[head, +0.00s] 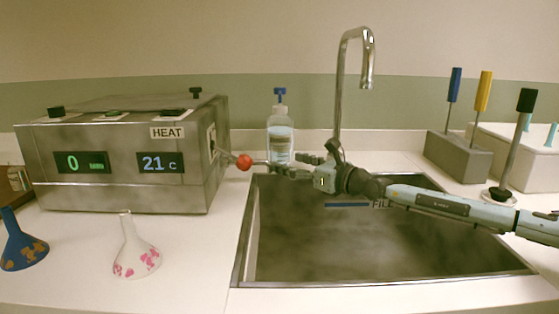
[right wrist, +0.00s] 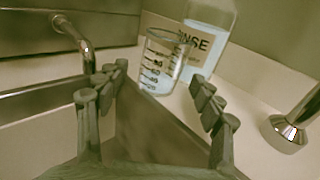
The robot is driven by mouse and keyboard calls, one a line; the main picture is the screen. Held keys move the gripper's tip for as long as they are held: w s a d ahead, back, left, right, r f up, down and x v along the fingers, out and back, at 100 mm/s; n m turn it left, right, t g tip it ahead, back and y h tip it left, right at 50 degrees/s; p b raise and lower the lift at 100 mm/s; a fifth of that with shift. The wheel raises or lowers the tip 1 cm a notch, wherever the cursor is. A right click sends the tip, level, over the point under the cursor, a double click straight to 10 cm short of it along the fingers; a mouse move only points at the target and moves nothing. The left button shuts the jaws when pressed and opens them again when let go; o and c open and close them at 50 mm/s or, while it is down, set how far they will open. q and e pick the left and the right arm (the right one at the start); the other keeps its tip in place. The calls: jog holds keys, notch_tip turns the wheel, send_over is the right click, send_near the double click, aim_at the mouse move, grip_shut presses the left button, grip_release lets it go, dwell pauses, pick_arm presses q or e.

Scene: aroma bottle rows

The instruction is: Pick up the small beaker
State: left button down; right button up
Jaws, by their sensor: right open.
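The small beaker (right wrist: 158,68) is clear glass with dark graduation marks. It stands upright in the right wrist view, in front of the rinse bottle (right wrist: 209,40). In the head view the bottle (head: 281,132) has a blue cap and stands behind the sink; I cannot make out the beaker's outline clearly there. My right gripper (head: 287,163) reaches over the sink's back left corner from the right. In the right wrist view the gripper (right wrist: 159,73) is open, with its fingertips on either side of the beaker and nothing held. My left gripper is not in view.
The sink (head: 243,245) lies below my right arm, with a tall faucet (head: 340,95) behind it. The heater box (head: 120,190) stands left, with a red-knobbed lever (head: 244,162) close to the gripper.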

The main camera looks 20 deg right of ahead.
jog(key=shift+x, duration=0.95)
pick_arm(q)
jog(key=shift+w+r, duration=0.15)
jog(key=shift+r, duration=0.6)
pick_arm(e)
jog(key=shift+c, duration=0.3)
jog(key=c, duration=1.2)
jog(key=shift+r, duration=0.1)
